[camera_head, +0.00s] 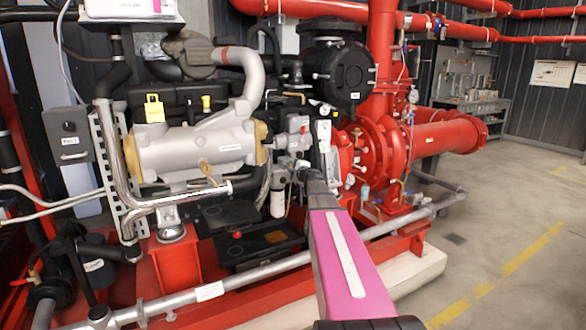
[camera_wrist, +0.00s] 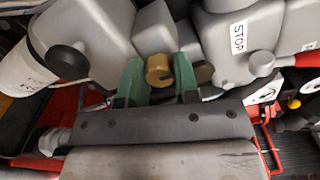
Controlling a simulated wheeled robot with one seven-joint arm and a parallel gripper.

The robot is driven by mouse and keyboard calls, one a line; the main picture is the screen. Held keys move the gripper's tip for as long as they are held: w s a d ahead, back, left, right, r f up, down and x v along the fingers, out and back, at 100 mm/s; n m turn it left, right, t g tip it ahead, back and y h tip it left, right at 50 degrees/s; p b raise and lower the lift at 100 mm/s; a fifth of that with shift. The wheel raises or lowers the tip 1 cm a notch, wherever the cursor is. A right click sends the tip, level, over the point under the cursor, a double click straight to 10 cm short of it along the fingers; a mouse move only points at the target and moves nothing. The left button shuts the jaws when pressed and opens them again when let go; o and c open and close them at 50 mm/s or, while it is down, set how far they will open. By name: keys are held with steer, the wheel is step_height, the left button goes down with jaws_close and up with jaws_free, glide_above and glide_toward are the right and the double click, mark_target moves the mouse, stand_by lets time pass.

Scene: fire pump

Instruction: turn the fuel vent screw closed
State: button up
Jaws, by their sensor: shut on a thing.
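The fuel vent screw (camera_wrist: 158,66) looks like a small brass-coloured knob on a grey housing in the wrist view. My gripper (camera_wrist: 159,79) has its two green fingers on either side of this knob, and it is shut on it. The fingers partly hide the knob's sides. In the head view my pink arm reaches forward to the engine's right part, beside the grey fittings (camera_head: 292,142). The screw cannot be made out there.
In the wrist view a grey housing marked STOP (camera_wrist: 235,45) stands close on the right, and a white cylinder (camera_wrist: 25,68) with a black knob (camera_wrist: 68,62) nearby stands on the left. In the head view a silver pipe (camera_head: 250,273) crosses low in front. Concrete floor (camera_head: 500,235) is clear at right.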

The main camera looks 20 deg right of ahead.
steer(key=o, duration=0.9)
steer(key=shift+s, duration=0.1)
steer(key=s, duration=0.3)
steer(key=s+d, duration=0.1)
steer(key=s, duration=0.3)
steer(key=s+d, duration=0.1)
steer(key=s, duration=0.2)
steer(key=shift+s, duration=0.25)
